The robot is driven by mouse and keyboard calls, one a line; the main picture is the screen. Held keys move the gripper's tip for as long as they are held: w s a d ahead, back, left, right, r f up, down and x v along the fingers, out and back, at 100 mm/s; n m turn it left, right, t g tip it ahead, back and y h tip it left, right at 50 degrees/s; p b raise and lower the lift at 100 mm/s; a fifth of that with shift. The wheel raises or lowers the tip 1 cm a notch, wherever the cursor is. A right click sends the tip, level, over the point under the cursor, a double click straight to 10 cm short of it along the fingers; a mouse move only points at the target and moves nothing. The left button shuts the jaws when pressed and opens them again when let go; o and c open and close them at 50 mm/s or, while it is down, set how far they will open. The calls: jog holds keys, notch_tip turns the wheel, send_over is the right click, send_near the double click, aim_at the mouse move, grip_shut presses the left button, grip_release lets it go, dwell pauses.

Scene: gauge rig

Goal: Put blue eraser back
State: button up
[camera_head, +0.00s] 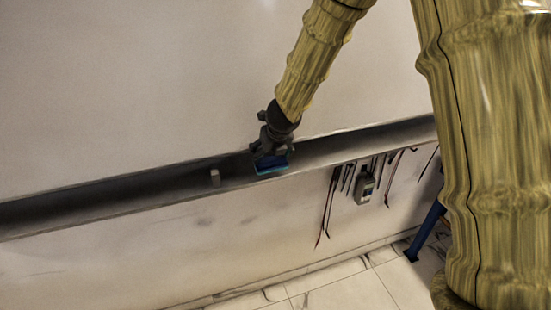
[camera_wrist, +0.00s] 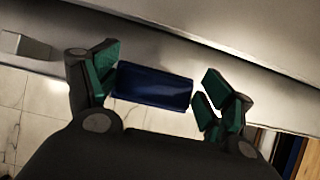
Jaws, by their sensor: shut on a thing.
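The blue eraser (camera_head: 271,164) is at my gripper (camera_head: 270,150) in the head view, over the long dark ledge (camera_head: 120,192) along the wall. In the wrist view the blue eraser (camera_wrist: 152,86) lies lengthwise between the two green-padded fingers of my gripper (camera_wrist: 155,88). The left finger touches its left end; a narrow gap seems to show at its right end. My gripper is shut on the eraser. Whether the eraser touches the ledge is hard to tell.
A small pale block (camera_head: 215,178) stands on the ledge left of my gripper; a grey block (camera_wrist: 25,46) shows in the wrist view. Cables and a grey meter (camera_head: 365,188) hang below the ledge at right. The ledge farther left is clear.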

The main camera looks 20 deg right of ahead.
aim_at(274, 159)
jog(key=shift+w+d, duration=0.3)
jog(key=shift+d, duration=0.4)
notch_tip(274, 159, down, 4)
jog(key=b, duration=0.4)
jog(key=shift+r, duration=0.2)
jog(key=o, duration=1)
